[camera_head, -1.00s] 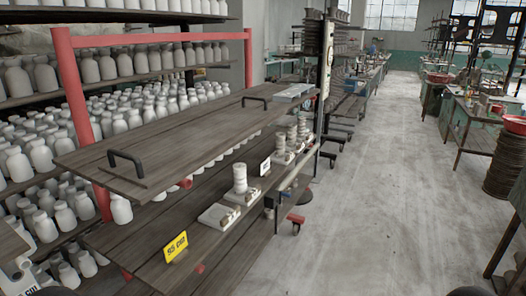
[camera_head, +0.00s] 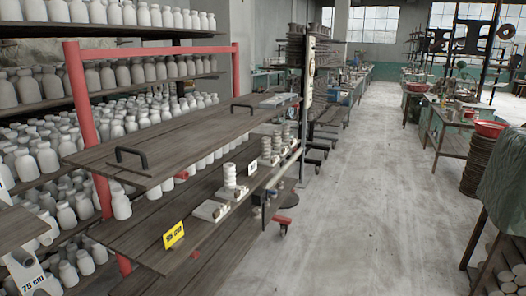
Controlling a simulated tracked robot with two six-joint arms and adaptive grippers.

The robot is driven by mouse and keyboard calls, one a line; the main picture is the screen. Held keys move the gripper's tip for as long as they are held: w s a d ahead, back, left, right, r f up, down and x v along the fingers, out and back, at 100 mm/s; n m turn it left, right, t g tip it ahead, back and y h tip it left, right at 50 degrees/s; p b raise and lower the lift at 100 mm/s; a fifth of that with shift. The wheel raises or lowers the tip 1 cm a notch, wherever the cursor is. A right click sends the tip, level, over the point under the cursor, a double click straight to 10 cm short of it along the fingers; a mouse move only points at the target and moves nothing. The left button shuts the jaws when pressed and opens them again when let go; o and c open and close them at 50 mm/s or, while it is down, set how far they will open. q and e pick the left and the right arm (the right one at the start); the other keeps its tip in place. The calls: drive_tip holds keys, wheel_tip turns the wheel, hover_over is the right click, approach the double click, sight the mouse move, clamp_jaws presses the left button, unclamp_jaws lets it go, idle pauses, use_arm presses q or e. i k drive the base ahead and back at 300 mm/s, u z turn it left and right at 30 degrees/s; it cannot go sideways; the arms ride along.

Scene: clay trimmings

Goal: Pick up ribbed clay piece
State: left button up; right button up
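A ribbed white clay piece (camera_head: 229,175) stands upright on a pale block on the lower wooden shelf, left of the picture's middle. More stacked ribbed pieces (camera_head: 277,142) stand farther back on the same shelf. I cannot tell which of them the task means.
An upper board (camera_head: 190,143) with dark handles overhangs the lower shelf (camera_head: 200,240). A yellow sign (camera_head: 174,235) stands at the lower shelf's front. Racks of white bottles (camera_head: 48,158) fill the left. The concrete floor (camera_head: 350,200) is clear; a cloth-covered stand (camera_head: 504,185) is at the right.

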sight(265, 156)
drive_tip(key=u, duration=0.1)
drive_tip(key=i, duration=1)
drive_tip(key=z, duration=1.9)
drive_tip(key=i, duration=3.15)
drive_tip(key=u, duration=0.05)
